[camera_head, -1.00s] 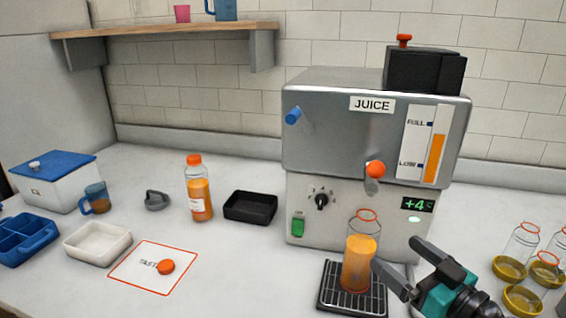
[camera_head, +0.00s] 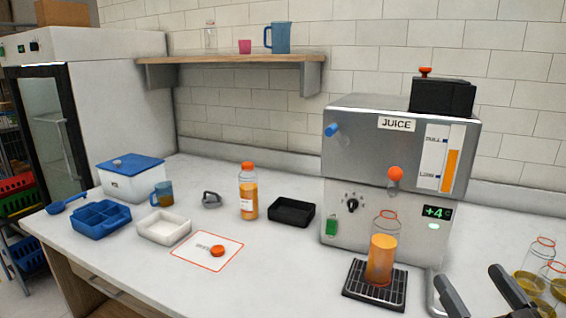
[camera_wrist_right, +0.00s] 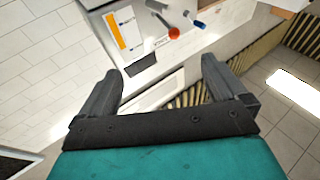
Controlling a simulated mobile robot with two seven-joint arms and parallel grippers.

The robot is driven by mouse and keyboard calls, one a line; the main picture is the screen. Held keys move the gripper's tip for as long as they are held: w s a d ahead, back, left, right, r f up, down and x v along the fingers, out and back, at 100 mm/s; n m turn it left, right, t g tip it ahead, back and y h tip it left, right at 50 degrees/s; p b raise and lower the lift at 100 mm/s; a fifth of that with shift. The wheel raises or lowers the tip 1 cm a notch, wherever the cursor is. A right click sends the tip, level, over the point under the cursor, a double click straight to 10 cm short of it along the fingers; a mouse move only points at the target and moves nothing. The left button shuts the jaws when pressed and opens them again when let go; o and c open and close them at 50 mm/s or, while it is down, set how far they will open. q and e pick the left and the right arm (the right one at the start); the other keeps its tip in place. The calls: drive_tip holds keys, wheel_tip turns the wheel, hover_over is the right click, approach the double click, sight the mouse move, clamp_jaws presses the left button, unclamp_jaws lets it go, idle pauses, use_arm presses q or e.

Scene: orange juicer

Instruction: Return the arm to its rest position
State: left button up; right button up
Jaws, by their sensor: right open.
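My right gripper (camera_head: 478,290) is at the bottom right of the head view, its two dark fingers apart and nothing between them. It is to the right of the drip tray and clear of the bottle there. In the right wrist view the gripper (camera_wrist_right: 160,82) is also open and empty, with the juice machine tilted beyond it. The juice machine (camera_head: 350,150) stands on the counter. An open bottle of orange juice (camera_head: 381,258) stands on the black drip tray (camera_head: 360,293) under the orange-knobbed tap (camera_head: 395,173). My left gripper is not in view.
Empty bottles with yellow bases (camera_head: 530,283) stand close to the right gripper. A capped juice bottle (camera_head: 248,192), black tray (camera_head: 291,211), white tray (camera_head: 164,227), blue tray (camera_head: 101,219) and a mat (camera_head: 190,250) with an orange cap (camera_head: 217,251) are on the counter's left.

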drive_tip(key=s+d+f+m+g+h, duration=0.3)
drive_tip(key=s+f+m+g+h, duration=0.4)
drive_tip(key=f+h, duration=0.25)
drive_tip(key=s+a+f+n+g+y, duration=0.8)
drive_tip(key=s+a+f+g, duration=0.25)
drive_tip(key=s+a, duration=0.2)
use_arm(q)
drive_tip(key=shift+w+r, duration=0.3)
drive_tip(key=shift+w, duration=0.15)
use_arm(e)
drive_tip(key=w+a+f+t+y, duration=0.1)
drive_tip(key=w+a+f+t, duration=0.2)
drive_tip(key=w+f+t, duration=0.4)
drive_tip(key=shift+w+f, duration=0.45)
drive_tip(key=shift+f, duration=0.45)
